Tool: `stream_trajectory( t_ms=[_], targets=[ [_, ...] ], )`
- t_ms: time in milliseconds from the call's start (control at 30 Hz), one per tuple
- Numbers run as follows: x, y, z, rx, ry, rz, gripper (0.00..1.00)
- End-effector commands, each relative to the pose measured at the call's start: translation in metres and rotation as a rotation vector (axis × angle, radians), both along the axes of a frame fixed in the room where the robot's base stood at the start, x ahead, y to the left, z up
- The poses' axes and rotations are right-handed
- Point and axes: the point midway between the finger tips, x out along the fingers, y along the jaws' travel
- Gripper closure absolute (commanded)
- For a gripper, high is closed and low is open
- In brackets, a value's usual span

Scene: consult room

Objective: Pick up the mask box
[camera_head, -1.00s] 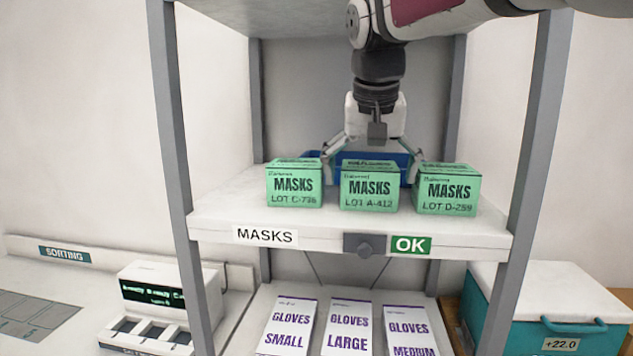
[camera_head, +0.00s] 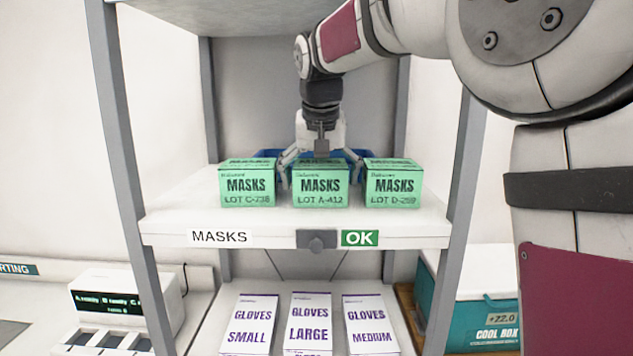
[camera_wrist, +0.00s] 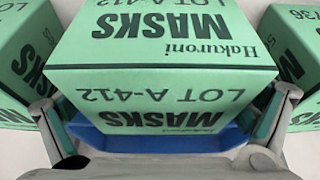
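The green mask box marked LOT A-412 (camera_head: 320,188) stands upright in the middle of the MASKS shelf, between two similar boxes. My gripper (camera_head: 320,176) hangs over it from above, with its fingers spread to the left and right of the box. In the wrist view the same box (camera_wrist: 160,75) fills the middle, its lettering upside down. My gripper (camera_wrist: 164,115) has one finger beside each side there, with narrow gaps showing, so it looks open. Finger contact is not clear. In the head view the fingertips are partly hidden by the boxes.
Mask box C-736 (camera_head: 247,187) stands close on the left and D-259 (camera_head: 393,187) on the right, leaving narrow gaps for the fingers. A blue bin (camera_head: 268,154) is behind. Shelf posts (camera_head: 128,190) flank the bay. Glove boxes (camera_head: 309,325) stand below.

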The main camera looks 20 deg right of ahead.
Motion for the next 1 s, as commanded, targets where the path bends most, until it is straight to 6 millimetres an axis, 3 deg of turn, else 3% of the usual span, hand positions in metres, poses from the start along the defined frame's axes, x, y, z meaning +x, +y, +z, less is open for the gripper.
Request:
stream_trajectory(
  t_ms=[33,167,200,567,767,1000],
  targets=[
    [0.000,0.000,0.000,0.000,0.000,0.000,0.18],
    [0.000,0.000,0.000,0.000,0.001,0.000,0.48],
    [0.000,0.000,0.000,0.000,0.001,0.000,0.50],
    [0.000,0.000,0.002,0.000,0.002,0.000,0.50],
    [0.000,0.001,0.016,-0.001,-0.002,0.000,0.50],
    [-0.041,0.014,0.016,0.001,-0.002,0.005,0.50]
  ],
)
